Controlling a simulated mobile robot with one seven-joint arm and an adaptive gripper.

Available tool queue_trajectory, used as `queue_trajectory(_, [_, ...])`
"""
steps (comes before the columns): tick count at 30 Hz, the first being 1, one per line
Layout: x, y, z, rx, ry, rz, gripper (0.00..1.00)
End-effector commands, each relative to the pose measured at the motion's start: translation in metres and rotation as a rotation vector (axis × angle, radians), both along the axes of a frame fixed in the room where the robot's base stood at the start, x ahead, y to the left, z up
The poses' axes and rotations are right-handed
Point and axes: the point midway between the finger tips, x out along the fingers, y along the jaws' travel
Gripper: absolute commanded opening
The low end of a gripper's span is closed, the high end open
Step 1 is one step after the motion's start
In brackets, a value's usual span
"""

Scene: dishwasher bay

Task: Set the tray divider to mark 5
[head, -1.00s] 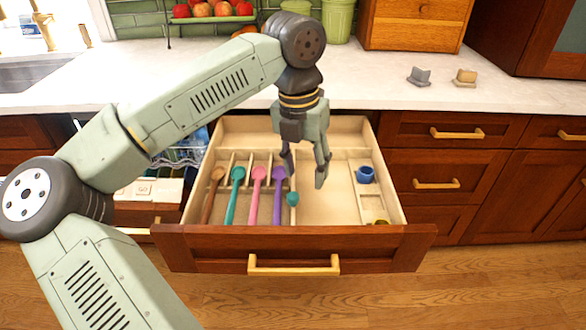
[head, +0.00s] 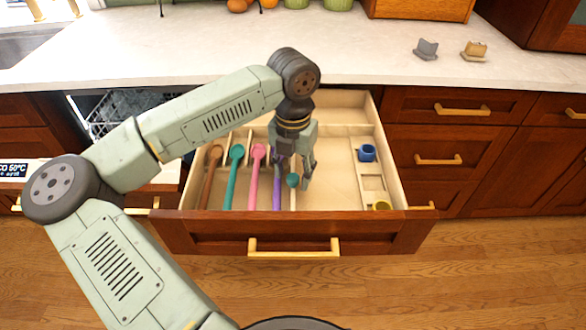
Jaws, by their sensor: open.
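The open drawer holds a pale wooden tray (head: 335,180) split by thin walls. A small teal knob (head: 292,181) sits on a pale strip, which looks like the tray divider (head: 293,201), just right of the purple spoon. The number marks are not readable. My gripper (head: 293,179) is open and points down, one finger on each side of the knob in the picture. I cannot tell whether the fingers touch it. The left finger overlaps the purple spoon (head: 277,195) and hides part of it.
Brown (head: 211,175), teal (head: 234,170) and pink (head: 257,172) spoons lie in slots left of the purple one. The tray floor right of the knob is clear.

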Motion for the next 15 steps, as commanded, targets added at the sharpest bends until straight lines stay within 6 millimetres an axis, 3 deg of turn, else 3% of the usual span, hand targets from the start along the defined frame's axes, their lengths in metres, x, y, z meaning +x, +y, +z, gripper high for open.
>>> queue_trajectory(11, [0.0000, -0.0001, -0.0059, 0.001, -0.001, -0.001, 0.44])
queue_trajectory(15, [0.0000, -0.0001, -0.0057, 0.001, -0.001, -0.001, 0.35])
